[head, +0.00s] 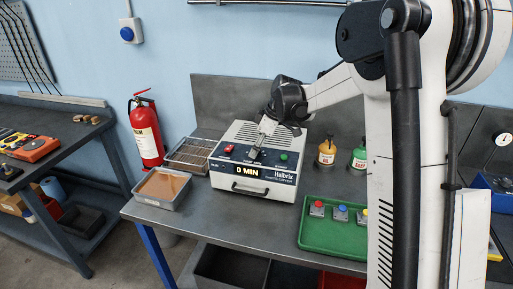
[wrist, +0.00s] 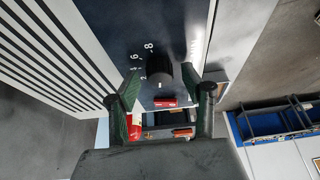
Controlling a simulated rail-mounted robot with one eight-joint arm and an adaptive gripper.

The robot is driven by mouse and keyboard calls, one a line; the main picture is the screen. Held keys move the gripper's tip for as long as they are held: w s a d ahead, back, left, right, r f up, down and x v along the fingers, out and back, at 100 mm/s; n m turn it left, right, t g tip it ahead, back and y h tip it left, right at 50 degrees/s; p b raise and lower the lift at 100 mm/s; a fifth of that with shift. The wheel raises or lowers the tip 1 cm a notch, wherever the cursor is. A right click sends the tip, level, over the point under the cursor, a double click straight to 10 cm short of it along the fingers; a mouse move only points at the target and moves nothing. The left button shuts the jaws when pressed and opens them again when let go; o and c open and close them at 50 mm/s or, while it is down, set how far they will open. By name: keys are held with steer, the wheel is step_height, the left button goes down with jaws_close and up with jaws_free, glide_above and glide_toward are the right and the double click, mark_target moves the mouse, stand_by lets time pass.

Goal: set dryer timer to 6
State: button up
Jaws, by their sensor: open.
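The dryer (head: 270,190) is a white box on the bench with a vented top and a sloped dark front panel. Its display (head: 246,170) reads 0 MIN. The black timer knob (wrist: 162,73) shows in the wrist view, with numbers 2, 4, 6 and 8 along its left and upper side. A small white mark lies at its lower edge; I cannot tell whether it is the pointer. My gripper (wrist: 163,83) is open, with one green-padded finger on each side of the knob; contact is not clear. In the head view my gripper (head: 259,142) hides the knob.
A red switch (head: 228,149) and a green button (head: 284,157) flank the knob area. A tan-filled tray (head: 162,202) and a wire-rack tray (head: 190,169) stand left. A green tray (head: 318,240) with small button boxes and two bottles (head: 327,157) stand right.

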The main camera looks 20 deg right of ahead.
steer(key=shift+f, duration=0.1)
steer(key=shift+c, duration=0.5)
jaws_close()
